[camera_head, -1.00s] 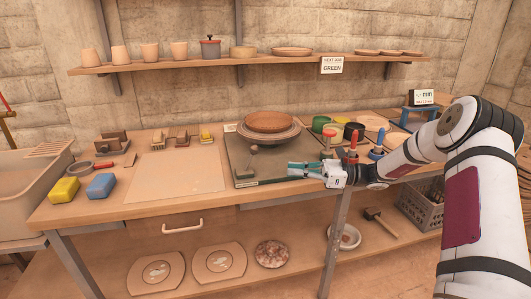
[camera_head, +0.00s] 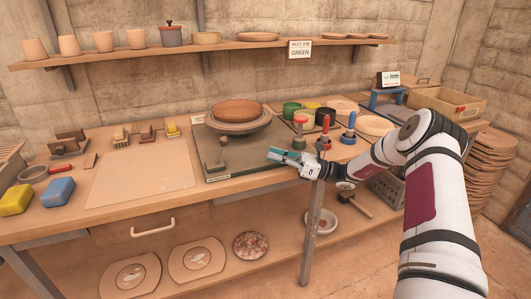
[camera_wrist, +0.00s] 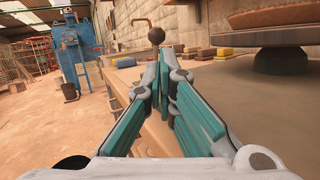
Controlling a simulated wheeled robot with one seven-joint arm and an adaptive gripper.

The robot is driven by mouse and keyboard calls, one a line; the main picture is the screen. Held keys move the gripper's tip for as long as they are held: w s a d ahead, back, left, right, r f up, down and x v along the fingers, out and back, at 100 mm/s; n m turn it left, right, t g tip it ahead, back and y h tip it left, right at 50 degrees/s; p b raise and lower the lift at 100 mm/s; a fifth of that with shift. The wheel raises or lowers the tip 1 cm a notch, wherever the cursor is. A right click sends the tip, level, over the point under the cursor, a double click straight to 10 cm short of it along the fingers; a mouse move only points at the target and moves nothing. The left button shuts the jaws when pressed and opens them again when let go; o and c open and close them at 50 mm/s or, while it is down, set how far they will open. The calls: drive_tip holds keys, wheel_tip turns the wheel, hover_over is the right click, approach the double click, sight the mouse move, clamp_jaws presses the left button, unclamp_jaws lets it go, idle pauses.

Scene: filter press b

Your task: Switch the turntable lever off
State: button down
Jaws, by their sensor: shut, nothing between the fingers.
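The turntable (camera_head: 262,124) stands on a dark green board at the rear middle of the bench and carries a brown dish (camera_head: 237,109). Its lever shows as a dark ball knob (camera_head: 223,141) at the front of the board. In the wrist view the lever's knob (camera_wrist: 156,37) stands on a thin stem, just beyond my fingertips. My gripper (camera_head: 269,153) has teal fingers and is to the right of the lever, pointing left towards it. In the wrist view its fingertips (camera_wrist: 165,55) come together with nothing between them. The lower stem is hidden behind the fingers.
Paint pots (camera_head: 291,110) and red- and blue-handled tools (camera_head: 350,128) stand close behind and right of my gripper. A pale board (camera_head: 140,180), a yellow sponge (camera_head: 16,200) and a blue sponge (camera_head: 58,191) lie to the left. A shelf (camera_head: 215,46) runs above.

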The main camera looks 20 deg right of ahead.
approach(220, 151)
drive_tip(key=w+a+r, duration=0.2)
drive_tip(key=r, duration=0.1)
drive_tip(key=w+r, duration=0.1)
drive_tip(key=shift+w+a+r, duration=0.15)
drive_tip(key=shift+a+r, duration=0.05)
drive_tip(key=shift+a, duration=0.2)
drive_tip(key=shift+a+r+p, duration=0.1)
drive_tip(key=shift+r+p, duration=0.05)
drive_tip(key=shift+p, duration=0.15)
drive_tip(key=shift+a+r+g, duration=0.1)
drive_tip(key=shift+a+g, duration=0.05)
drive_tip(key=shift+g, duration=0.15)
